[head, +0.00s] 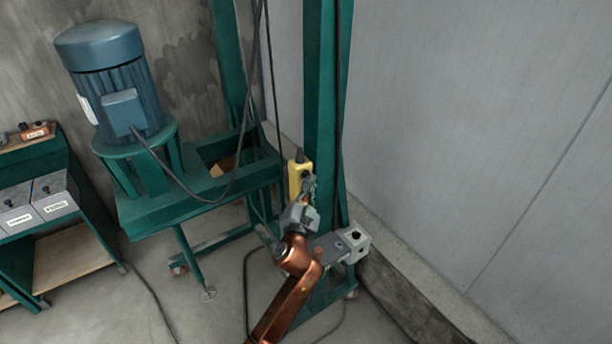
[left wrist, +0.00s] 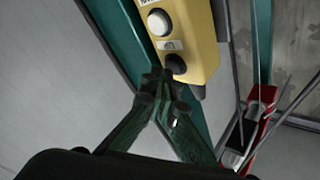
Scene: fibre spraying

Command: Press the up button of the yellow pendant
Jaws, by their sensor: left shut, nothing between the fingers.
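The yellow pendant (head: 297,182) hangs on a cable in front of the green upright in the head view. My left gripper (head: 309,186) is shut and empty, right at the pendant. In the left wrist view its fingertips (left wrist: 160,84) are together beside the black button; I cannot tell whether they touch it. My right gripper is not in view.
A blue motor (head: 108,85) stands on a green frame (head: 190,205) to the left. A green upright (head: 324,90) rises behind the pendant, with a grey wall (head: 470,120) on the right. Cables hang near the pendant.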

